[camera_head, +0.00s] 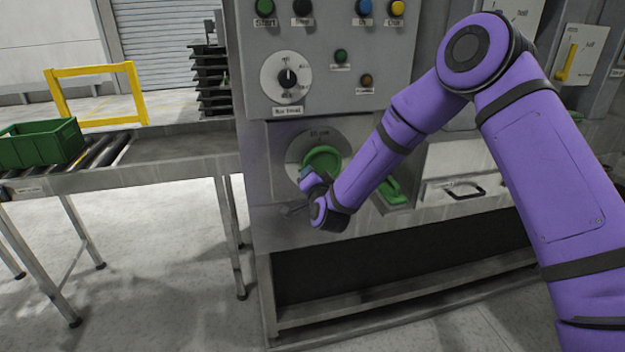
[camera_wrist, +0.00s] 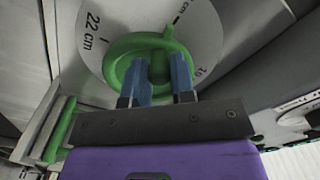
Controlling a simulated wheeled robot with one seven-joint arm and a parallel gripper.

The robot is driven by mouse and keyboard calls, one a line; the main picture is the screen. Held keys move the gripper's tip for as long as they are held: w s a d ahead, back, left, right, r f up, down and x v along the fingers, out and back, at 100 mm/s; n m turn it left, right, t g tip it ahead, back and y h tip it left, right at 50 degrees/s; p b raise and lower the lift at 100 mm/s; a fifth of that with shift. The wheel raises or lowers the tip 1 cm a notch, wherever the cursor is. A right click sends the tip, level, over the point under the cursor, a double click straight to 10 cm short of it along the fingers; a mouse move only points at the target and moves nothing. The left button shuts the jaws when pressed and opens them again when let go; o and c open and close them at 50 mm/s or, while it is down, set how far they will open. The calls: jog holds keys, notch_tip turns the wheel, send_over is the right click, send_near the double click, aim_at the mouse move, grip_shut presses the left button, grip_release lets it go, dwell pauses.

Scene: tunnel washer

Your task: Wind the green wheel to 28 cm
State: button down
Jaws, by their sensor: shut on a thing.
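The green wheel (camera_head: 322,160) is on the front of the grey machine, on a round pale dial plate (camera_head: 300,146). In the wrist view the green wheel (camera_wrist: 122,54) fills the middle. My gripper (camera_wrist: 165,75) has its two blue fingers on either side of a green part of the wheel, shut on it. The dial plate (camera_wrist: 97,22) shows a "22 cm" mark at upper left and another, partly hidden mark at right. A green pointer rib on the wheel points up, between these marks. In the head view my gripper (camera_head: 306,176) partly covers the wheel.
A control panel with a black knob (camera_head: 287,77) and several buttons is above the wheel. A green handle (camera_head: 393,190) is to its right, beside a drawer (camera_head: 452,189). A green crate (camera_head: 40,143) sits on rollers at left.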

jog(key=shift+a+r+m, duration=0.1)
jog(key=shift+r+m, duration=0.3)
jog(key=shift+m, duration=0.1)
jog(key=c, duration=1)
grip_release()
jog(key=shift+o, duration=0.2)
jog(key=v, duration=1.1)
jog(key=shift+w, duration=0.1)
